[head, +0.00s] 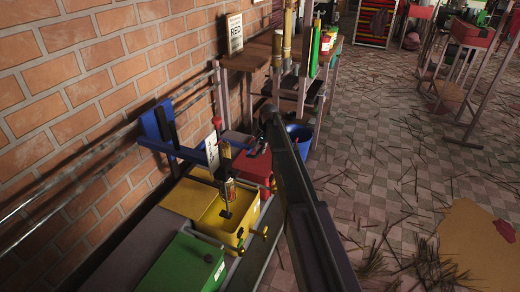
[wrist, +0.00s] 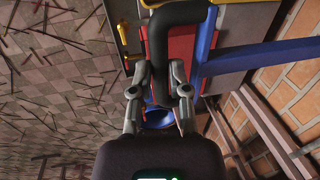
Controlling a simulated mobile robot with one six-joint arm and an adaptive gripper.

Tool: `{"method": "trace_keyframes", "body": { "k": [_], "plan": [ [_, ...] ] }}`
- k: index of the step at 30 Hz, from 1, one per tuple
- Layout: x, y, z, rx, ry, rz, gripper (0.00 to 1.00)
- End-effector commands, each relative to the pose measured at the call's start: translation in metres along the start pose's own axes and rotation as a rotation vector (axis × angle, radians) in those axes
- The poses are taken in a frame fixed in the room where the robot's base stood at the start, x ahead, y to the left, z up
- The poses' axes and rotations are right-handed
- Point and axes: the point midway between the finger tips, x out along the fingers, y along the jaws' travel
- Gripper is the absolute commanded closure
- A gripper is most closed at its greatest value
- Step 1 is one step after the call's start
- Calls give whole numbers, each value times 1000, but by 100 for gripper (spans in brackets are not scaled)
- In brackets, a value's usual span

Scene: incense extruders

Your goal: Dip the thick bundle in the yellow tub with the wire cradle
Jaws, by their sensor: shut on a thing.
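The yellow tub (head: 188,199) stands in the row by the brick wall. A small tan bundle (head: 231,190) hangs upright at its far inner side, in what looks like a thin wire cradle; its lower end is hard to make out. A dark rod with a flat foot (head: 225,214) also reaches into the tub. My gripper (head: 257,146) is beyond the tub, above the red tub (head: 256,165). In the wrist view my gripper (wrist: 159,75) is shut on a thick black bent handle (wrist: 158,45), which hides part of what lies beyond.
A green tub (head: 180,265) stands nearer than the yellow one. A blue frame (head: 157,125) is mounted along the wall, with a white card (head: 212,150) beside it. A blue bucket (head: 299,135) stands beyond. Brass taps (head: 265,231) stick out front. The floor at right holds scattered sticks.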

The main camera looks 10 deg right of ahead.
Motion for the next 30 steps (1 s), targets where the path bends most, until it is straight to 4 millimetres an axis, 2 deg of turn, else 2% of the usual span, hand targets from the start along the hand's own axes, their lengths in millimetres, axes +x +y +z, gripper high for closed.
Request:
{"method": "trace_keyframes", "body": {
  "k": [1,11,12,15,30],
  "plan": [
    [-2,-5,0,-2,1,-9,100],
    [-2,-5,0,-2,1,-10,100],
    [-1,-5,0,-2,1,-10,75],
    [-2,-5,0,-2,1,-9,45],
    [-5,-2,0,0,0,-2,44]
  ]
}}
